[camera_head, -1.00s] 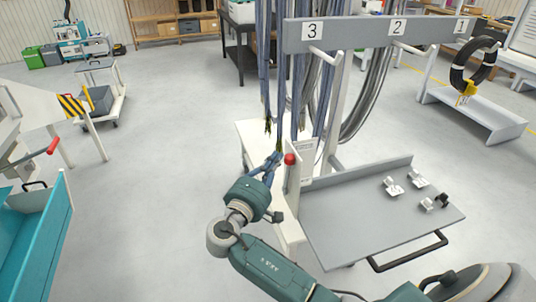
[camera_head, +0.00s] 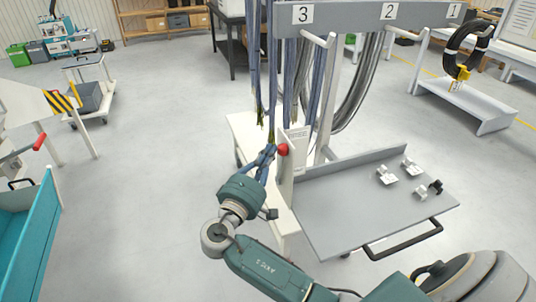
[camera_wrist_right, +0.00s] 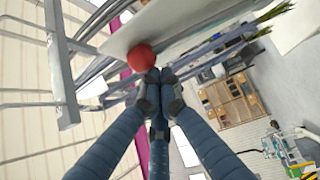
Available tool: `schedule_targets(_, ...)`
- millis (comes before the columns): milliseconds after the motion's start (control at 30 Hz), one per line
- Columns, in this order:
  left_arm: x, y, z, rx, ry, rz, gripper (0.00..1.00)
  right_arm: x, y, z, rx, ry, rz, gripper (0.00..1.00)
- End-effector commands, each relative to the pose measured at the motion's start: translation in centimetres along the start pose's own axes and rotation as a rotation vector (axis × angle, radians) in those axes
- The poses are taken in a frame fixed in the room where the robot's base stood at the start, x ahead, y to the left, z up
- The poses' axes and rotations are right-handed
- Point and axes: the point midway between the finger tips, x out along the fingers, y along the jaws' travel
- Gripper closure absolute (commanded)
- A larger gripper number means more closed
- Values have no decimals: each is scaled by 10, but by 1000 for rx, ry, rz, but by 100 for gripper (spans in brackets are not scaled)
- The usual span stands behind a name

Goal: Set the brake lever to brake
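The brake lever's red ball knob (camera_head: 283,149) stands at the upper edge of a white upright panel, beside the grey tray of the cable rack. In the right wrist view the knob (camera_wrist_right: 141,57) is just ahead of the fingertips, a little to their left. My right gripper (camera_head: 269,149) is directly left of the knob in the head view. Its fingertips (camera_wrist_right: 158,78) are drawn together with nothing visible between them. I cannot tell whether they touch the knob. The lever's shaft is mostly hidden. My left gripper is not in view.
The grey tray (camera_head: 340,215) holds several small white fittings and has a black handle. Cables hang from the numbered rack beam (camera_head: 345,17) close behind the gripper. A teal bin (camera_head: 35,240) and a red handle (camera_head: 38,143) are at the left. The floor between is clear.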

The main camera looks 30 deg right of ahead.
Motion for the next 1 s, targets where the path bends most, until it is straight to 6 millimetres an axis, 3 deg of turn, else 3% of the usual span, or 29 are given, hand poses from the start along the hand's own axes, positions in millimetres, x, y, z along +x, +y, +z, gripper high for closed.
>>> schedule_targets(300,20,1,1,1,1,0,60,-15,-5,15,20,-2,16,100)
schedule_targets(700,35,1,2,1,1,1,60,-42,-16,41,17,-3,16,100)
schedule_targets(1000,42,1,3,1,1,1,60,-51,-21,49,17,-1,18,100)
